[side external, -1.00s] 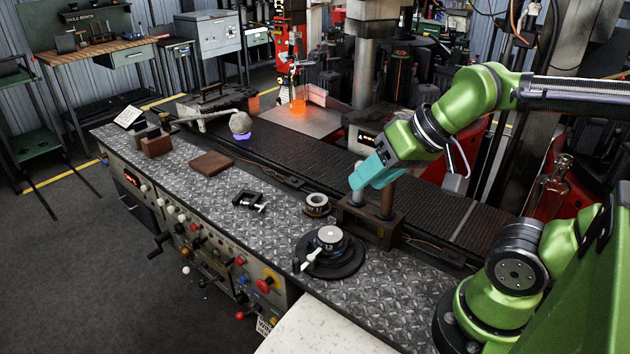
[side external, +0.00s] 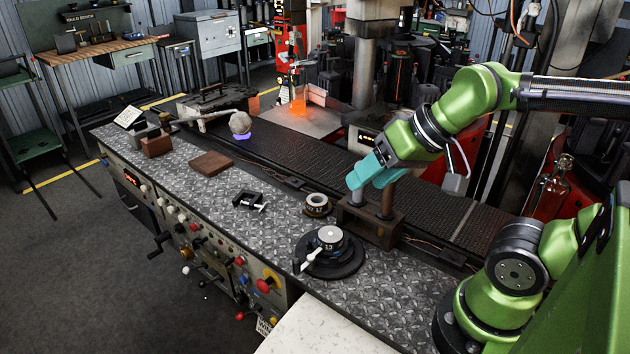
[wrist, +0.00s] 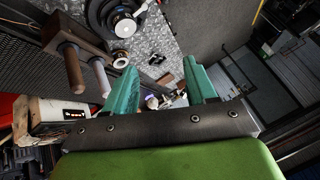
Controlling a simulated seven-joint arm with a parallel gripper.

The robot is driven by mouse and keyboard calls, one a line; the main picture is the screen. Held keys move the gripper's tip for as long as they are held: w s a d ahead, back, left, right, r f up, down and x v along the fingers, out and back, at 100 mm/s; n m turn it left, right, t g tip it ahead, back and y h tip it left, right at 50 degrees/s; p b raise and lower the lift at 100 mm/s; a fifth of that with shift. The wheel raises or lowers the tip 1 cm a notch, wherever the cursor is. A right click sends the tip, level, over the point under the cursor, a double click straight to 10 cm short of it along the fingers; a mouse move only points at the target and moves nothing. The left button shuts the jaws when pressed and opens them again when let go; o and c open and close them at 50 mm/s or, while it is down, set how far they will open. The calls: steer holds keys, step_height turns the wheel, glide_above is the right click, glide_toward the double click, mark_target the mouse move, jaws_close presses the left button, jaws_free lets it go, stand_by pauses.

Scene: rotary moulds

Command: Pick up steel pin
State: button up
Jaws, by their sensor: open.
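The steel pin (side external: 357,197) stands upright in the left side of a dark brown block (side external: 372,229) on the bench. A darker brown pin (side external: 388,203) stands beside it on the right. My gripper (side external: 365,184) has teal fingers, parted and empty, above the block and close to the pin tops. In the side view the left finger hides the top of the steel pin. In the wrist view the steel pin (wrist: 101,76) shows just left of the left finger, outside the gap of my gripper (wrist: 160,68); the brown pin (wrist: 73,72) is further left.
A round black rotary fixture (side external: 330,255) with a pale handle is in front of the block. A small ring-shaped part (side external: 317,204) and a black clamp (side external: 250,201) lie to the left. The dark conveyor (side external: 310,163) runs behind. The bench front right is clear.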

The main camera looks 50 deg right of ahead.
steer(key=g+h, duration=0.2)
steer(key=g, duration=0.4)
glide_above(358, 194)
steer(key=shift+w+d+r+n, duration=0.2)
steer(key=shift+d+r+n, duration=0.1)
steer(key=shift+r, duration=0.05)
steer(key=shift+n+g, duration=0.6)
steer(key=shift+n, duration=0.2)
steer(key=f, duration=0.6)
steer(key=d+f, duration=0.1)
steer(key=f, duration=0.7)
steer(key=shift+w+a+f, duration=0.1)
steer(key=shift+a+f, duration=0.15)
steer(key=shift+f, duration=0.1)
